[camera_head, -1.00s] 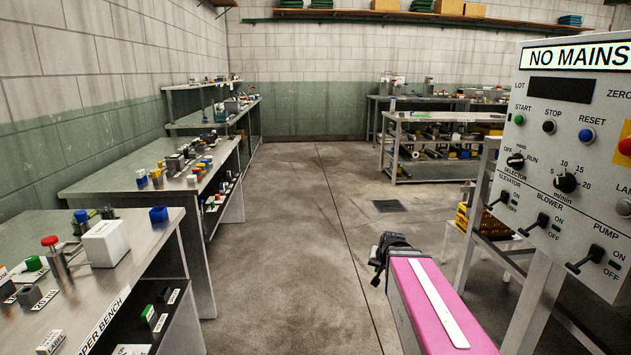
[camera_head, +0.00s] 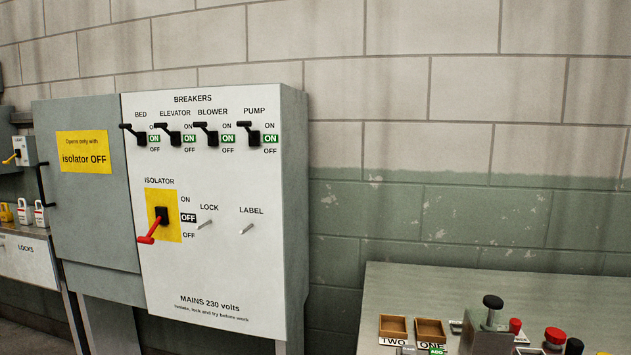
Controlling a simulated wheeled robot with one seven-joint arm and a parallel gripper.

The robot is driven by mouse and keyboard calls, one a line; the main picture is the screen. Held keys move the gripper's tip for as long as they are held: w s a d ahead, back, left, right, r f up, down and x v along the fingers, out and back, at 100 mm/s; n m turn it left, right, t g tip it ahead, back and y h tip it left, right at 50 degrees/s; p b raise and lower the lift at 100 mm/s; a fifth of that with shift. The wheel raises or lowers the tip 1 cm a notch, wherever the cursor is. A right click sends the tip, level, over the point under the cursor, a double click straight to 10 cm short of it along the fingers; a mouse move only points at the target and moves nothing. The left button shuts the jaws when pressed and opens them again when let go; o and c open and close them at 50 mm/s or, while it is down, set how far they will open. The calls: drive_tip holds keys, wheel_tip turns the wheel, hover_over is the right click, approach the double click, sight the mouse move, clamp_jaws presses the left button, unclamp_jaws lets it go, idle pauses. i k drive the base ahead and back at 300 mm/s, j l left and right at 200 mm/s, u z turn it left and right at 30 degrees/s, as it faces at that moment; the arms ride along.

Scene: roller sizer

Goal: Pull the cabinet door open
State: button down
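The grey cabinet door (camera_head: 92,182) shows at the left in the head view and looks shut. It carries a yellow sign reading "Opens only with isolator OFF" and a black bar handle (camera_head: 41,186) on its left edge. Beside it, the white breaker panel (camera_head: 215,215) has a red isolator lever (camera_head: 154,229) tilted down to the left, with OFF lit in its window. The breaker levers BED, ELEVATOR, BLOWER and PUMP (camera_head: 254,137) show ON in their windows. My gripper is not in view.
A metal bench (camera_head: 500,275) stands at the lower right with two small wooden trays (camera_head: 430,331) and several knobs. At the far left, a shelf marked LOCKS (camera_head: 28,259) holds padlocks (camera_head: 40,213). Plain block wall lies between panel and right edge.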

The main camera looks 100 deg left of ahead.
sight(82, 172)
drive_tip(key=u, duration=4.85)
drive_tip(key=i+j, duration=0.15)
drive_tip(key=i, duration=0.8)
